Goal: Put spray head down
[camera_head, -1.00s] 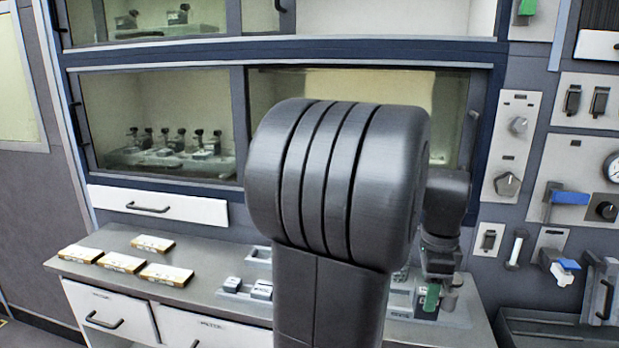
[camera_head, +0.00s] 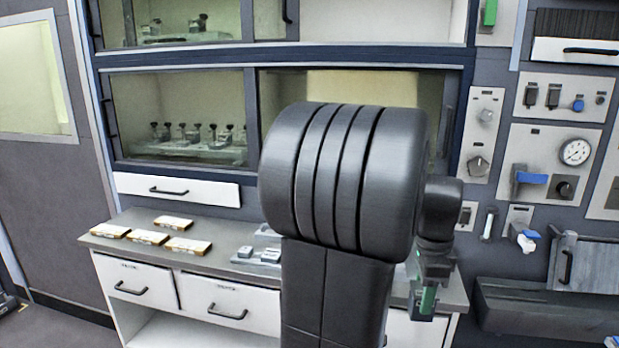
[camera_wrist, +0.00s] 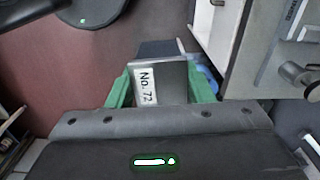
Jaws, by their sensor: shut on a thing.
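My gripper (camera_wrist: 161,90) has green fingers in the wrist view, shut on a grey block with a white label reading "No. 72", which I take to be the spray head (camera_wrist: 173,82). The block sits between both fingers, and a darker part sticks out beyond it. In the head view, my gripper (camera_head: 428,296) hangs low at the right end of the bench (camera_head: 215,262), in front of it. The held block cannot be made out clearly there. My large dark arm link hides the middle of the bench.
Several flat labelled boxes (camera_head: 186,246) lie on the bench's left, with small grey blocks (camera_head: 270,256) beside my arm. Glazed cabinets (camera_head: 180,118) stand above. At right are wall controls, a hanging blue and white item (camera_head: 525,238) and a dark trough (camera_head: 545,308).

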